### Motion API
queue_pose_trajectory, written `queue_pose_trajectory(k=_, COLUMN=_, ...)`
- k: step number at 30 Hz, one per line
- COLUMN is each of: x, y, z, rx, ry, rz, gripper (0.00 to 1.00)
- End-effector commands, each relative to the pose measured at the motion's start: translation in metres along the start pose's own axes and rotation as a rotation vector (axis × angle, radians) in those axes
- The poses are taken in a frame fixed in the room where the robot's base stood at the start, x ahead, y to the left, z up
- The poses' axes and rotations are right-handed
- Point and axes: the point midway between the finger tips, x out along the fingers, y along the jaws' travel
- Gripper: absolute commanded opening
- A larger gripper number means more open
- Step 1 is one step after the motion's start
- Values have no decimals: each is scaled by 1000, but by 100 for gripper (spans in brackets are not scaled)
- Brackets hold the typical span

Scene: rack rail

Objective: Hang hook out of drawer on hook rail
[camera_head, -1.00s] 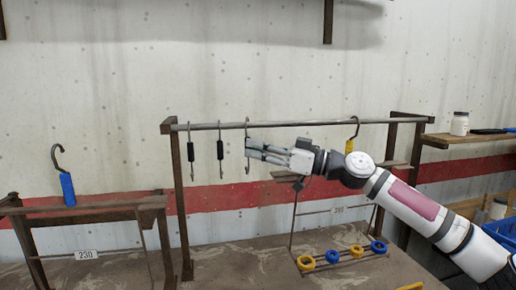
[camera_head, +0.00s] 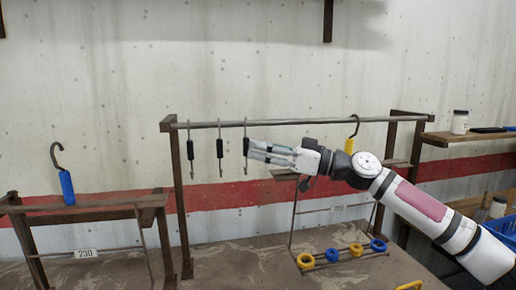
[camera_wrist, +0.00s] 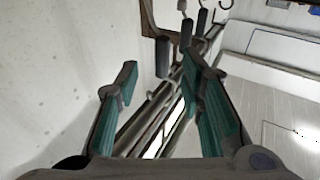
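The hook rail (camera_head: 300,123) is a horizontal bar across a brown frame. Three dark hooks hang on its left half: one far left (camera_head: 190,150), one in the middle (camera_head: 220,149) and one (camera_head: 246,148) just left of my fingertips. My gripper (camera_head: 250,150) points left below the rail. In the wrist view its green-padded fingers (camera_wrist: 165,95) are spread with nothing held between them. Dark hook grips (camera_wrist: 162,57) show beyond them. A yellow-handled hook (camera_head: 351,141) hangs on the rail's right part, behind my arm. I cannot make out a drawer.
A blue-handled hook (camera_head: 67,188) stands on a low frame at left, tagged 230 (camera_head: 86,254). A lower rack holds blue and yellow rings (camera_head: 332,255). A shelf with a jar (camera_head: 460,122) and a blue bin (camera_head: 490,235) are at right.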

Motion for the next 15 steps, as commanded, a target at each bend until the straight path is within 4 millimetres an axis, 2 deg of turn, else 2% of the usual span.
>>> queue_pose_trajectory(k=9, x=-65, y=1, z=0, rx=1, ry=1, rz=3, gripper=35)
queue_pose_trajectory(k=15, x=-94, y=0, z=0, rx=0, ry=1, rz=2, gripper=35)
